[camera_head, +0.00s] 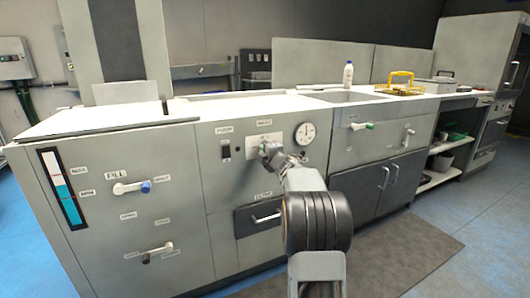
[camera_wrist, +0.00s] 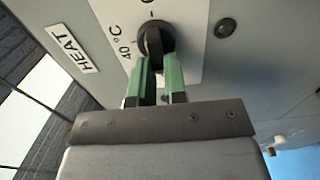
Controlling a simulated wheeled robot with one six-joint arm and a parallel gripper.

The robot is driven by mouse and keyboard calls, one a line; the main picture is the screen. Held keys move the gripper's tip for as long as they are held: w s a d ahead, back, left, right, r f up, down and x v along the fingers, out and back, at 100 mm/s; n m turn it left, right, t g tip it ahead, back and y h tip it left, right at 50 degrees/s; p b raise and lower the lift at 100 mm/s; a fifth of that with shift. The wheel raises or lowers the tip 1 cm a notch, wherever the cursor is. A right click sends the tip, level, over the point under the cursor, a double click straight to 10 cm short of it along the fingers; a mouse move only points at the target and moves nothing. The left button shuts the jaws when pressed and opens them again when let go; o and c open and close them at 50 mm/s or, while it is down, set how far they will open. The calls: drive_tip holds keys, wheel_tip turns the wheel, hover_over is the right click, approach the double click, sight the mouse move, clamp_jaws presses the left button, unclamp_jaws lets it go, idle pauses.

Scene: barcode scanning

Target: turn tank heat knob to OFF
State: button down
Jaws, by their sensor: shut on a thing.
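The tank heat knob (camera_wrist: 153,38) is a black round knob on a light panel plate, seen close in the wrist view beside a "HEAT" label (camera_wrist: 73,47) and "40 °C" print. My gripper (camera_wrist: 160,70) has green fingers shut on the knob, one finger on each side of its grip. In the head view my gripper (camera_head: 268,152) reaches the white plate (camera_head: 263,140) on the cabinet front and hides the knob there. The knob's pointer and an OFF mark cannot be made out.
A round dial gauge (camera_head: 305,133) sits right of the plate and a black switch (camera_head: 225,150) left of it. Valve handles (camera_head: 132,187) stick out at left. The floor (camera_head: 440,225) at right is clear.

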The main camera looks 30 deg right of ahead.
drive_tip(key=c, duration=1.2)
unclamp_jaws()
drive_tip(key=shift+o, duration=0.2)
drive_tip(key=s+a+p, duration=0.1)
drive_tip(key=s+p, duration=0.1)
drive_tip(key=s, duration=1.1)
drive_tip(key=shift+s+a+p, duration=0.35)
drive_tip(key=shift+a, duration=0.05)
drive_tip(key=s+a+r+m+g+h+p, duration=0.1)
drive_tip(key=s+a+r+m+g+p, duration=0.15)
drive_tip(key=a+r+m+p, duration=0.55)
drive_tip(key=s+a+r+m+g+h+p, duration=0.1)
drive_tip(key=a+r+m+g+p, duration=0.2)
drive_tip(key=r+p, duration=0.8)
drive_tip(key=s+a+r+m+g+y+p, duration=0.2)
drive_tip(key=s+a+r+g+p, duration=0.2)
drive_tip(key=s+a+p, duration=0.4)
drive_tip(key=s+a+r+m+g+y+p, duration=0.2)
drive_tip(key=s+a+r+m+g+p, duration=0.1)
drive_tip(key=s+a+p, duration=0.6)
drive_tip(key=r+g+p, duration=0.1)
drive_tip(key=p, duration=0.2)
drive_tip(key=shift+m+g+y+p, duration=0.3)
drive_tip(key=shift+g+y+p, duration=0.05)
drive_tip(key=shift+y, duration=0.05)
